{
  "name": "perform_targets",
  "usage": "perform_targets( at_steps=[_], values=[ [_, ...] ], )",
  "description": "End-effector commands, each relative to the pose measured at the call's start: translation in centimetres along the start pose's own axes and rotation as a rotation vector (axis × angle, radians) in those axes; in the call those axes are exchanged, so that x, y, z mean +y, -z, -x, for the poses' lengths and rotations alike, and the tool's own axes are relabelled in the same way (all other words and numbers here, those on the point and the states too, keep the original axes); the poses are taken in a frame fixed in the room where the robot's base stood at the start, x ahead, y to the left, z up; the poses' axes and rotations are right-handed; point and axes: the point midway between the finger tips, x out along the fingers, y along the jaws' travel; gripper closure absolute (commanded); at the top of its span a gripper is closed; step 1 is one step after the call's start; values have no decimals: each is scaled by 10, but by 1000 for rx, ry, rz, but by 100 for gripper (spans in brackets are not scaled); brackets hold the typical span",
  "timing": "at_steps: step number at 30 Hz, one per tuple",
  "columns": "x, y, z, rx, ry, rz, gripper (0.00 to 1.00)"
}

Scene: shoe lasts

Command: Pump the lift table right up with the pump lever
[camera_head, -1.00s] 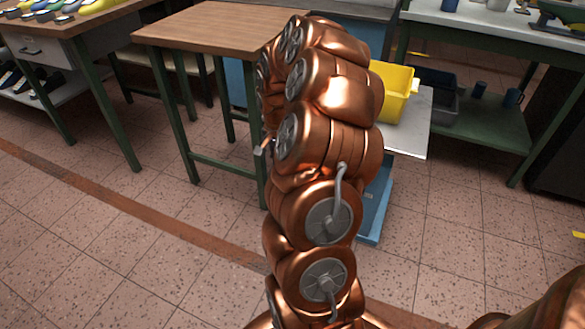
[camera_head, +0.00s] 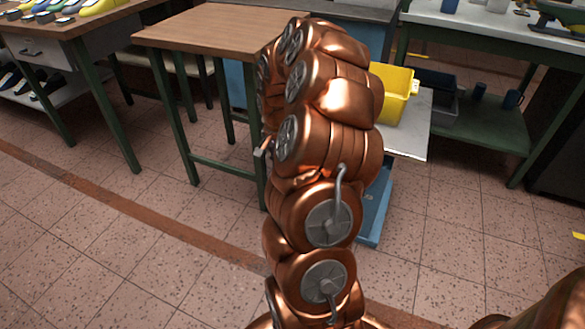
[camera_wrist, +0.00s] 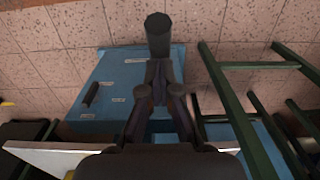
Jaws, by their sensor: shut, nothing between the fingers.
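The lift table shows in the head view as a pale top (camera_head: 414,140) over a blue base (camera_head: 373,218), partly hidden by my arm. In the wrist view its blue body (camera_wrist: 112,68) and the edge of its pale top (camera_wrist: 55,158) show. A dark lever with a thick round black end (camera_wrist: 158,35), which looks like the pump lever, stands out just beyond my fingers. My gripper (camera_wrist: 160,92) is shut and empty, in line with the lever and close to it. I cannot tell whether they touch.
A yellow bin (camera_head: 394,92) stands on the lift table. A wooden table (camera_head: 205,30) with green legs is at the left, and its green frame (camera_wrist: 235,100) is close on the right in the wrist view. A green workbench (camera_head: 490,125) is at the right. The front floor is clear.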

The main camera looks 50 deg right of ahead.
Motion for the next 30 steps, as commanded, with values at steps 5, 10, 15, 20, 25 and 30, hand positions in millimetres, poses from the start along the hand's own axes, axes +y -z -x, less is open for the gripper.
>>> perform_targets(
  at_steps=[5,10,15,20,25,30],
  values=[
    [0,0,0,0,0,0,100],
    [0,0,-2,0,0,0,100],
    [0,0,-15,0,-1,0,100],
    [1,-1,-32,-3,-3,1,100],
    [1,-1,-49,-4,-3,1,100],
    [1,-2,-66,-6,-3,0,100]
  ],
)
